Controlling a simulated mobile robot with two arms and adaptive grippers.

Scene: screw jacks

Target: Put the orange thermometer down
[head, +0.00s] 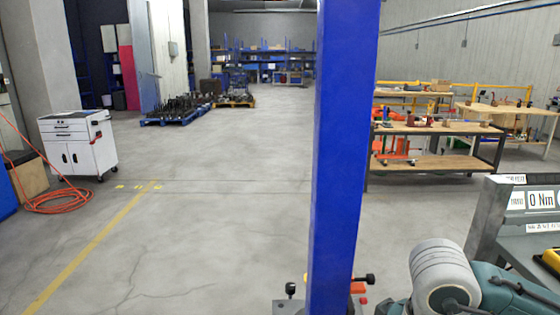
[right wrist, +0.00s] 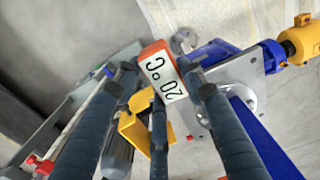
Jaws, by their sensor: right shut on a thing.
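The orange thermometer (right wrist: 157,62) shows in the right wrist view, with a white display face reading 20 °C. My right gripper (right wrist: 160,76) is shut on it, with dark fingers on both sides of its body. A yellow-orange part (right wrist: 135,122) lies below and behind the fingers; I cannot tell whether it touches the thermometer. In the head view only part of my right arm shows at the lower right, and neither the thermometer nor the gripper can be made out there. My left gripper is in no view.
A blue upright post (head: 343,150) stands close in front. A grey panel with a 0 Nm display (head: 541,199) is at the right. A blue beam with a yellow motor (right wrist: 300,42) lies beneath my right gripper.

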